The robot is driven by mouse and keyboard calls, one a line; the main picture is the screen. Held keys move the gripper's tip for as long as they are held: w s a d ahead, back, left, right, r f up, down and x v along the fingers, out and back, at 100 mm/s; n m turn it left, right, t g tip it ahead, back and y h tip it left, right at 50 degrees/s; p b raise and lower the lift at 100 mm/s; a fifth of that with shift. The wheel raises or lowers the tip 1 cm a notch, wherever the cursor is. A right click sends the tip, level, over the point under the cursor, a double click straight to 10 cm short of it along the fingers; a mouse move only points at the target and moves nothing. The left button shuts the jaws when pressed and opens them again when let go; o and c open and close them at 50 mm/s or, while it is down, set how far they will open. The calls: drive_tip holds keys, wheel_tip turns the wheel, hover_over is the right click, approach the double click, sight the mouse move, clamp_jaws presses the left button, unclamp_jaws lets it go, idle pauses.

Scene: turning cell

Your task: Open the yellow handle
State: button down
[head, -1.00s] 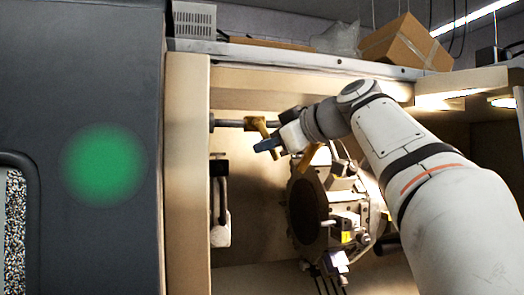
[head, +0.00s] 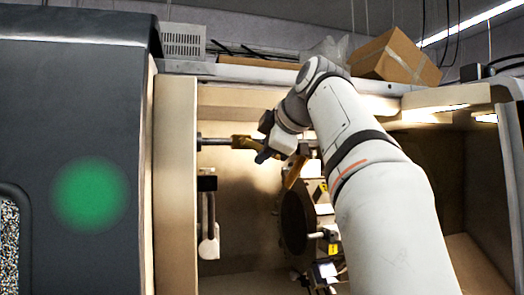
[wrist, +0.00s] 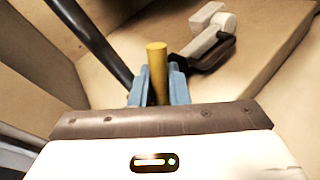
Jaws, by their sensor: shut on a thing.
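The yellow handle (head: 243,142) sits on a grey horizontal pipe (head: 215,142) at the upper left inside the machine. In the head view it appears lying roughly along the pipe, its right end partly hidden by my gripper. My gripper (head: 264,155) reaches it from the right. In the wrist view the yellow bar (wrist: 157,62) stands between the two blue fingers of my gripper (wrist: 157,88), which are shut on it. Its end sticks out past the fingertips.
A dark round turret (head: 296,215) with tool blocks stands below my wrist. A beige door post (head: 175,190) borders the left side. A cardboard box (head: 394,56) lies on top of the machine.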

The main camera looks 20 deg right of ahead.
drive_tip(key=shift+r, duration=0.2)
idle(0.3)
drive_tip(key=c, duration=1.5)
unclamp_jaws()
drive_tip(key=shift+s, duration=0.15)
drive_tip(key=shift+o, duration=0.2)
drive_tip(key=shift+r, duration=0.1)
